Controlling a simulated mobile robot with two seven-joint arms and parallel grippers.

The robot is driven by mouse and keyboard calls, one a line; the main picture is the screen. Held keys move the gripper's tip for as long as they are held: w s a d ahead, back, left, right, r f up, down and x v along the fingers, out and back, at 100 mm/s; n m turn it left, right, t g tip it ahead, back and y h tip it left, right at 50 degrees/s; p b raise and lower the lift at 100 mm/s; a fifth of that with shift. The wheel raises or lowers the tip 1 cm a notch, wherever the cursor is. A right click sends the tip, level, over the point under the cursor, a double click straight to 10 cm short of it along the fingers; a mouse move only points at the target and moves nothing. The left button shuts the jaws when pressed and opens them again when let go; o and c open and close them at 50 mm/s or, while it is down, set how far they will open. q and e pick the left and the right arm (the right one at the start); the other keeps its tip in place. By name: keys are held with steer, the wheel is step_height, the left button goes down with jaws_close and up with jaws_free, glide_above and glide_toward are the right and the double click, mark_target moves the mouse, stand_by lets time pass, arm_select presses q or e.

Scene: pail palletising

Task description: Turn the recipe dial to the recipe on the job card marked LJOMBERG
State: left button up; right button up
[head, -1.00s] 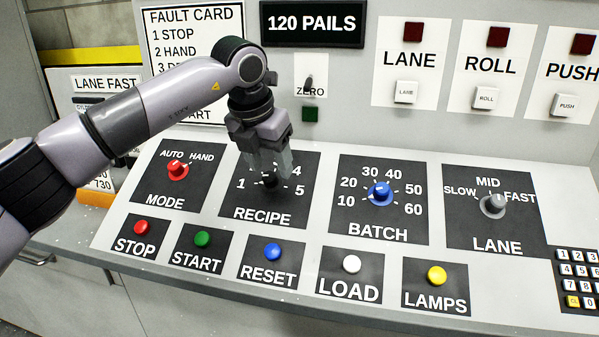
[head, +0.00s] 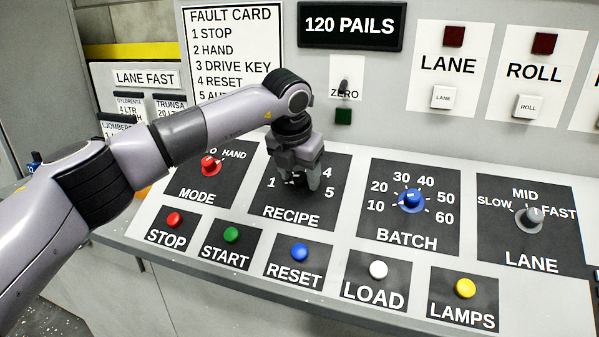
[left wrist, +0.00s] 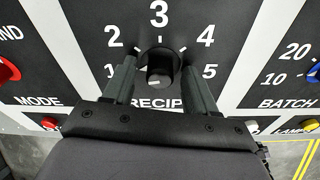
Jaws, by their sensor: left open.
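The black recipe dial (left wrist: 160,68) sits in the middle of the left wrist view, with the numbers 1 to 5 around it. A small pale mark shows low on its face; I cannot tell for sure which number it points at. My left gripper (head: 300,184) is over the dial in the head view and hides most of it. In the left wrist view its open fingers (left wrist: 159,80) stand on either side of the dial, with gaps showing. The LJOMBERG job card (head: 118,128) is at the left, its lower part hidden by my arm. My right gripper is out of view.
The mode dial (head: 210,166) is just left of the recipe panel and the batch dial (head: 412,201) to the right. The stop (head: 174,219), start (head: 231,234) and reset (head: 299,252) buttons lie in front. A TRUNSA card (head: 171,105) hangs beside the LJOMBERG card.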

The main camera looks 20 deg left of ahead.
arm_select(q)
steer(key=c, duration=1.1)
steer(key=shift+o, duration=0.2)
steer(key=shift+m, duration=0.3)
steer(key=m+p, duration=0.1)
steer(key=m, duration=0.2)
steer(key=shift+d+y, duration=0.1)
steer(key=shift+y, duration=0.2)
steer(key=m, duration=0.5)
steer(key=shift+m+t, duration=0.4)
steer(key=o, duration=1.1)
steer(key=shift+s, duration=0.1)
steer(key=shift+c, duration=0.2)
